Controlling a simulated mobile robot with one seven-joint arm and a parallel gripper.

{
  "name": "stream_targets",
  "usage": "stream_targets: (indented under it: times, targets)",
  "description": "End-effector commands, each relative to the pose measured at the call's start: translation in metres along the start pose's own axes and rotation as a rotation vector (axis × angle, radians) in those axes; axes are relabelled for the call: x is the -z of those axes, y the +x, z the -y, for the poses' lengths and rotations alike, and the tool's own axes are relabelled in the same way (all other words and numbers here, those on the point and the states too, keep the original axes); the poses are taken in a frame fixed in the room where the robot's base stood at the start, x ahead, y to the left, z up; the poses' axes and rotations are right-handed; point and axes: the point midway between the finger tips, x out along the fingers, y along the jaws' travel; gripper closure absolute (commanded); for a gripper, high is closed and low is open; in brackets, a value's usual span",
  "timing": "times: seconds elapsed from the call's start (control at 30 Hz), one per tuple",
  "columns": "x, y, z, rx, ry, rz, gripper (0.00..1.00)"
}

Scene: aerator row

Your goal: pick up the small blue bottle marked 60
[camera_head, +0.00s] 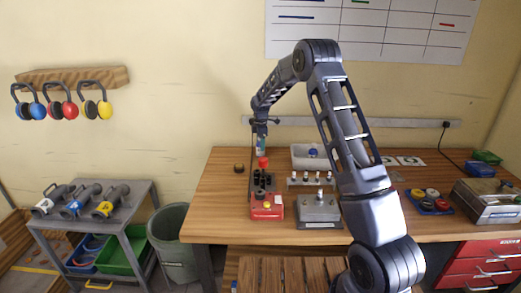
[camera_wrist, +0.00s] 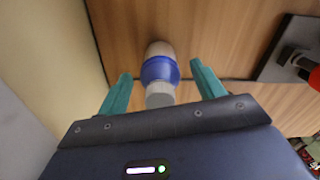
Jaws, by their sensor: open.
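A small bottle with a blue band, a pale rounded end and a grey-white end (camera_wrist: 160,72) shows in the wrist view, near the wooden back edge of the table. No 60 mark is readable on it. My gripper (camera_wrist: 160,78) is open, with its teal fingers on either side of the bottle and a visible gap on each side. In the head view my gripper (camera_head: 261,146) hangs over the back left part of the table; the bottle there is hard to tell from the fingers.
A white tray (camera_head: 309,163) and a grey block (camera_head: 319,212) stand farther right. A dark yellowish ball (camera_head: 239,168) lies to the left. The table's left front is clear.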

Motion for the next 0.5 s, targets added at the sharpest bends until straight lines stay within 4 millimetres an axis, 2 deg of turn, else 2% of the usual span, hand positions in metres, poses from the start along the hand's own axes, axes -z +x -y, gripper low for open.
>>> stream_targets:
  times: [0.27, 0.5]
  targets:
    - [-0.0008, 0.0051, -0.0001, 0.0, 0.001, 0.0, 0.32]
    - [-0.0008, 0.005, -0.0001, 0.0, 0.001, 0.001, 0.79]
